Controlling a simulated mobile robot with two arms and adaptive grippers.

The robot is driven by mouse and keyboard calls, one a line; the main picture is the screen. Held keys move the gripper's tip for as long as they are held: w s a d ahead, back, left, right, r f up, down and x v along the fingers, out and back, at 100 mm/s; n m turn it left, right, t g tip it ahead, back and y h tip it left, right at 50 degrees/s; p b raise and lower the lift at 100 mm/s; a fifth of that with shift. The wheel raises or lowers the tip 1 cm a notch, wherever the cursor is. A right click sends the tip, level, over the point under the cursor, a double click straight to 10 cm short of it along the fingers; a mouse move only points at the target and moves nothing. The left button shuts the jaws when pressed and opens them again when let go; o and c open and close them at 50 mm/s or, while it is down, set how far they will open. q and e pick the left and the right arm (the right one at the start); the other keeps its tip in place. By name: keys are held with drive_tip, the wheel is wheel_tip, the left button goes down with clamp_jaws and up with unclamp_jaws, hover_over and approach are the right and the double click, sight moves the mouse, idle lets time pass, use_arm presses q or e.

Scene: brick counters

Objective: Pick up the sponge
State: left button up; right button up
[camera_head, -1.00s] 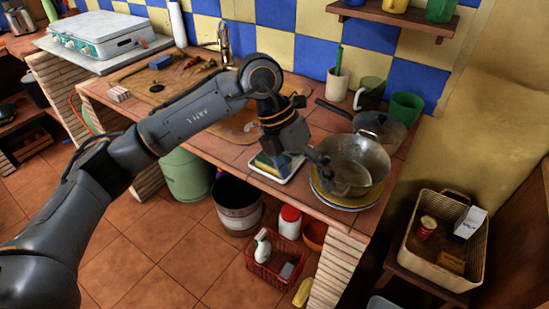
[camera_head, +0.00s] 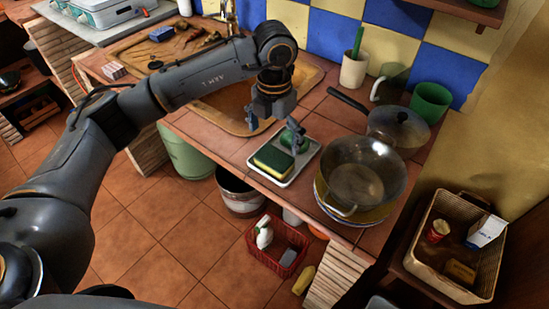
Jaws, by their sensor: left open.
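The sponge (camera_head: 273,161), yellow with a dark green top, lies on a small white tray (camera_head: 301,165) near the counter's front edge. A round green item (camera_head: 294,142) sits behind it on the same tray. My left gripper (camera_head: 273,130) is open and empty above the back of the tray, behind the sponge, with its fingers apart and pointing down. One finger overlaps the green item in the picture; I cannot tell whether they touch. My right gripper is not in view.
A metal wok (camera_head: 364,170) on stacked plates stands right of the tray. A lidded pan (camera_head: 398,124) with a dark handle, a white cup (camera_head: 354,70) and a green cup (camera_head: 430,101) stand behind.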

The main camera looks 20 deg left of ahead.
sight(274, 157)
use_arm(q)
drive_tip(key=shift+f, duration=0.6)
drive_tip(key=shift+w+f, duration=0.1)
drive_tip(key=shift+f, duration=0.15)
drive_tip(key=shift+s+f+p, duration=0.2)
drive_tip(key=shift+f+p, duration=0.25)
drive_tip(key=shift+f, duration=0.3)
wheel_tip(274, 157, down, 3)
drive_tip(key=shift+r+p, duration=0.2)
drive_tip(key=shift+p, duration=0.1)
drive_tip(key=shift+f, duration=0.55)
drive_tip(key=c, duration=0.7)
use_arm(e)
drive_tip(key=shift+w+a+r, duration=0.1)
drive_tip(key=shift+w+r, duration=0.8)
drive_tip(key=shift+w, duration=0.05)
